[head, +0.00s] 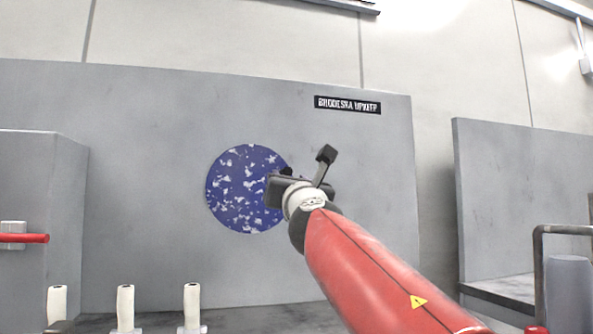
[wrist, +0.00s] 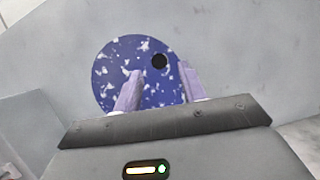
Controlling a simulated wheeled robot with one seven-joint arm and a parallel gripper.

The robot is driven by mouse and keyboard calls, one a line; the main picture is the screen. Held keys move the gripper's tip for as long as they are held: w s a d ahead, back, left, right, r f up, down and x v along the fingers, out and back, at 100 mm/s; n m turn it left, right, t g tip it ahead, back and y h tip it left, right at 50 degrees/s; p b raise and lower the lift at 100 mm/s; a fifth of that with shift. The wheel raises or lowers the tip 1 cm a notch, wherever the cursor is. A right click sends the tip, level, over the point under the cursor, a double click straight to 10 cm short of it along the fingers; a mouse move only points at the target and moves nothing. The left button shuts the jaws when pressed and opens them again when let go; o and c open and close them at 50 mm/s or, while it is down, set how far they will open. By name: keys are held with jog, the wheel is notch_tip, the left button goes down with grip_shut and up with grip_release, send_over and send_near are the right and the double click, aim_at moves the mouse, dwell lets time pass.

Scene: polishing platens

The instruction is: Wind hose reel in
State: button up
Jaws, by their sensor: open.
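A round blue disc with white speckles (head: 238,190) is mounted on an upright grey panel; I take it to be the hose reel. It also shows in the wrist view (wrist: 120,62). A black round knob or hole (wrist: 159,61) is on its upper right part. My gripper (wrist: 158,84) is open, its two pale purple fingers spread in front of the disc. The black spot appears between and beyond the fingertips; I cannot tell the gap. In the head view my gripper (head: 280,189) covers the disc's right edge, and its fingers are hidden. No hose is visible.
A black sign (head: 347,105) with white lettering is above right on the panel. Several white cylinders (head: 125,307) stand low at left. A grey block with a red bar (head: 24,238) is at far left. A grey rail (head: 541,270) stands at right.

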aim_at(286, 173)
jog(key=p+x, duration=0.2)
jog(key=x, duration=0.3)
jog(key=shift+w+r, duration=0.15)
jog(key=shift+w, duration=0.1)
grip_shut()
